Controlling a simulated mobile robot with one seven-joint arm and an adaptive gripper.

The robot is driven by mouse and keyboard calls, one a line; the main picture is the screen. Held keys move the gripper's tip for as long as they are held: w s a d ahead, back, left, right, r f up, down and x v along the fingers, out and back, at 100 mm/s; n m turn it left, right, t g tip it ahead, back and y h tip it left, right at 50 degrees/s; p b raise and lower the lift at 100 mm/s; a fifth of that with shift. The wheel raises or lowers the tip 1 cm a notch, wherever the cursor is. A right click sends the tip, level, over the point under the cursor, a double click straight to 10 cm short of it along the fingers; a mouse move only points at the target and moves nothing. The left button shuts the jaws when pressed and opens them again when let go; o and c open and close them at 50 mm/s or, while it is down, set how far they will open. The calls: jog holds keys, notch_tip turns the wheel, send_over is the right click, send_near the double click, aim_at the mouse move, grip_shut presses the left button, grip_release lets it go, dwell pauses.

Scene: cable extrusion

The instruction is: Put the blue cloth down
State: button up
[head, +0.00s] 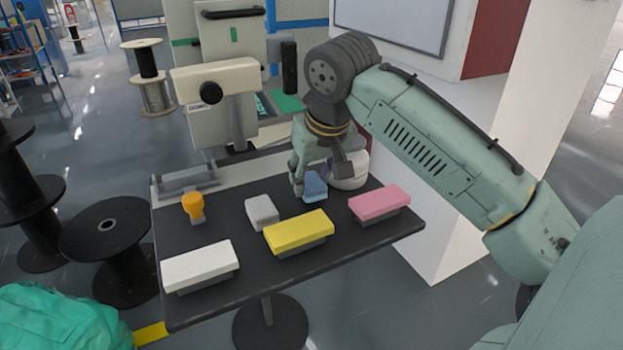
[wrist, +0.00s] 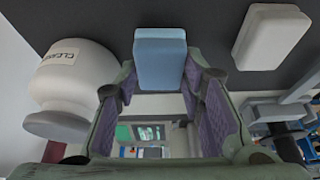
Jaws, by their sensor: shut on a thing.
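The blue cloth (head: 315,188), a small folded block, is at my gripper (head: 306,180) over the back middle of the dark table (head: 335,262). In the wrist view the blue cloth (wrist: 160,55) sits between the two fingertips of my gripper (wrist: 160,82), which are shut on it. It is at or just above the tabletop; I cannot tell if it touches.
A white tub (wrist: 75,82) marked with lettering stands close beside my gripper. A pale grey block (head: 262,212) lies to the left. Yellow (head: 298,231), pink (head: 379,202) and white (head: 200,265) pads and an orange-topped item (head: 193,205) occupy the table.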

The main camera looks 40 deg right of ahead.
jog(key=shift+f, duration=0.6)
jog(key=o, duration=1)
jog(key=shift+f, duration=0.15)
jog(key=shift+f+b, duration=0.2)
jog(key=shift+b, duration=0.2)
jog(key=v, duration=1.1)
jog(key=shift+w+b, duration=0.2)
jog(key=shift+b, duration=0.15)
jog(key=shift+r, duration=0.1)
